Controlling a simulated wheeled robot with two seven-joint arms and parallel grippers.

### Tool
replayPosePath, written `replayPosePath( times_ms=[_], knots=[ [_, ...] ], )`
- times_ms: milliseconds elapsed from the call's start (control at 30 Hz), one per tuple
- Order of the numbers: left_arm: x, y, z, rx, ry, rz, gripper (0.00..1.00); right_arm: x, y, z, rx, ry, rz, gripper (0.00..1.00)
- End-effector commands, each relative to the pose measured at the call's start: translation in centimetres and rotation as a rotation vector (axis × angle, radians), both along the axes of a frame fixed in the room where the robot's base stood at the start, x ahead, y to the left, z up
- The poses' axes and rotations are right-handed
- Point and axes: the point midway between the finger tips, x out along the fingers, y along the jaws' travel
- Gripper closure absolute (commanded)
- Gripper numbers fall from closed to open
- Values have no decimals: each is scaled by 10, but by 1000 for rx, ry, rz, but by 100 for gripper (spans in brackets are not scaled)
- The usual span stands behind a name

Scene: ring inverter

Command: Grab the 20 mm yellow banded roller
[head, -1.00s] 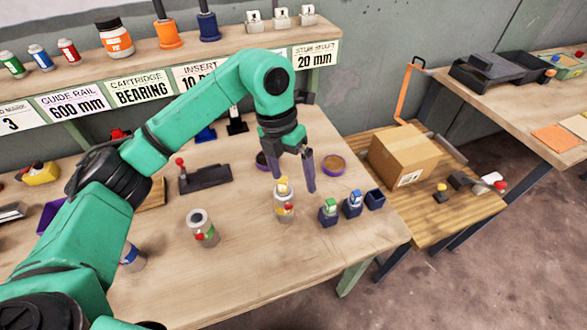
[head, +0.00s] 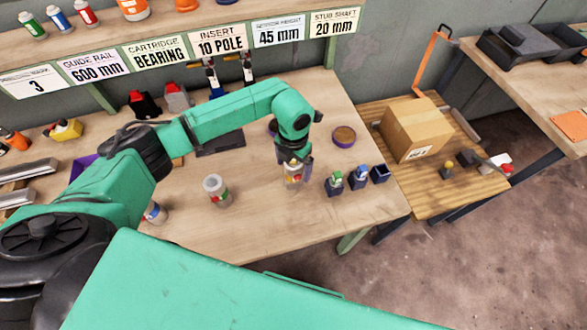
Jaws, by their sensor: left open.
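My left gripper (head: 294,163) points down over a small clear container (head: 293,182) on the wooden table, right of the middle. It is open, with its fingers at the container's top. Yellow and red parts show in the container between and below the fingers. The yellow piece at the top may be the banded roller, but the fingers and wrist cover much of it. I cannot tell its size or whether the fingers touch it. My right gripper is out of view.
A pale jar (head: 214,190) stands to the left. Small dark holders (head: 334,184) with green and blue pieces stand close on the right, beside an empty dark box (head: 379,174). A round brown dish (head: 344,137) lies behind. A cardboard box (head: 412,128) sits on the side table.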

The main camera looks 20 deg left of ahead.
Motion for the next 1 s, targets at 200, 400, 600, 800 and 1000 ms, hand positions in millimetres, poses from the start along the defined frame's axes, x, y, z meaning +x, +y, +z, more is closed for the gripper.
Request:
replayPosePath(
  times_ms=[200,400,600,800,1000],
  knots=[
    [0,0,-2,0,-1,0,14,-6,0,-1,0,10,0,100],
    [1,0,-1,0,-1,0,90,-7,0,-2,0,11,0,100],
    [1,-1,0,-2,-3,0,100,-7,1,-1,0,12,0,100],
    [1,-1,3,-4,-4,0,100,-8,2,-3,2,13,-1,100],
    [2,-1,27,-4,-7,-2,100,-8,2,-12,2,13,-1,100]
  ],
)
